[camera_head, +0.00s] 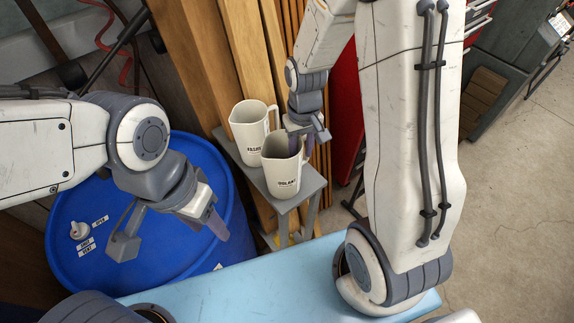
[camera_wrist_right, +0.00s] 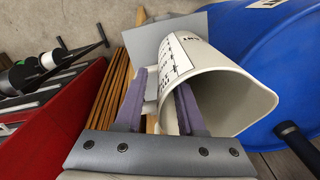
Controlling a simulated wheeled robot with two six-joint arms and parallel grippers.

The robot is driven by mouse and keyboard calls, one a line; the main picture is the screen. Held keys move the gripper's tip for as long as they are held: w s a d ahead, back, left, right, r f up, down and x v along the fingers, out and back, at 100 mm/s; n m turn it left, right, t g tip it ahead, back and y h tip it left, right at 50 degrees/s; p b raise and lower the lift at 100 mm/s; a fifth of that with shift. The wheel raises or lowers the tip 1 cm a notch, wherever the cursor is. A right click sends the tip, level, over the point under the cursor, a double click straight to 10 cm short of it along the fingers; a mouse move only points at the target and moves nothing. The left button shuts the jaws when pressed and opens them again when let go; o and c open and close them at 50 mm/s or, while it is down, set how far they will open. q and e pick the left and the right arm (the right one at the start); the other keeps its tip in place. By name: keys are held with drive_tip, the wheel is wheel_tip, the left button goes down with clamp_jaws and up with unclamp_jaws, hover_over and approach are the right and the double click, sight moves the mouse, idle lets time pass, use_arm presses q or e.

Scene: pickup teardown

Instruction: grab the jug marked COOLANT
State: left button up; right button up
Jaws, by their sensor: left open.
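The white jug marked COOLANT (camera_head: 283,172) stands upright at the front of a small grey stand (camera_head: 311,182). Its label reads partly in the head view. The jug (camera_wrist_right: 238,100) fills the middle of the right wrist view, its mouth towards the camera. My right gripper (camera_head: 306,138) reaches down at its rim on the handle side. In the wrist view its purple fingers (camera_wrist_right: 158,100) straddle the jug's wall, one inside the mouth and one outside. Whether they press on it cannot be told. My left gripper (camera_head: 172,240) is open and empty above the blue drum.
A second white jug (camera_head: 250,128) stands behind on the same stand. A blue drum (camera_head: 170,245) with a white cap (camera_head: 80,230) is at left. Wooden boards (camera_head: 210,60) lean behind. A light blue surface (camera_head: 260,278) lies in front. Red cabinet (camera_head: 346,110) stands right of the boards.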

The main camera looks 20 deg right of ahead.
drive_tip(key=shift+f+p, duration=0.35)
drive_tip(key=shift+f, duration=1.65)
clamp_jaws()
